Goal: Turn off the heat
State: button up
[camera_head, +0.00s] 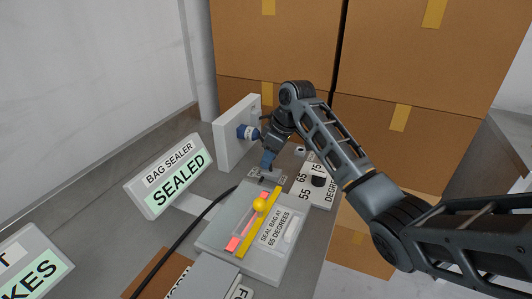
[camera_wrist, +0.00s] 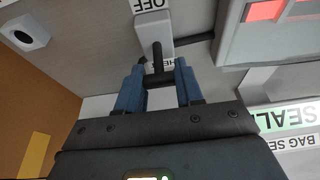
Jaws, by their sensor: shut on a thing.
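The heat switch (camera_wrist: 160,27) is a light grey block with a black T-shaped lever (camera_wrist: 158,62). The sealer has a pink-red strip and a yellow bar with a yellow ball.
A temperature dial box (camera_head: 325,196) with a black knob stands right of the switch. A white upright panel (camera_head: 228,140) with a blue fitting is behind left. The "BAG SEALER SEALED" sign (camera_head: 168,177) is at left. A black cable (camera_head: 187,233) crosses the table. Cardboard boxes (camera_head: 270,50) stand behind.

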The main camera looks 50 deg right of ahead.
jog(key=t, duration=0.1)
jog(key=s+t+y+b, duration=0.1)
jog(key=t, duration=0.1)
jog(key=shift+s+d+f, duration=0.3)
jog(key=shift+s, duration=0.1)
jog(key=shift+s+d+f+t+y+b, duration=0.1)
jog(key=shift+s+t+y+b, duration=0.15)
jog(key=shift+t+b, duration=0.3)
jog(key=shift+s+d+r+t+y+b, duration=0.1)
jog(key=shift+s+t+y+b, duration=0.1)
jog(key=shift+t+b, duration=0.3)
jog(key=shift+s+d+f+t+y+b, duration=0.1)
jog(key=shift+s+t+y+b, duration=0.15)
jog(key=shift+t+b, duration=0.3)
jog(key=o, duration=1)
jog(key=shift+o, duration=0.2)
jog(key=v, duration=0.7)
jog(key=shift+s+r+b, duration=0.2)
jog(key=shift+s+b, duration=0.1)
jog(key=shift+s, duration=0.05)
jog(key=shift+d, duration=0.1)
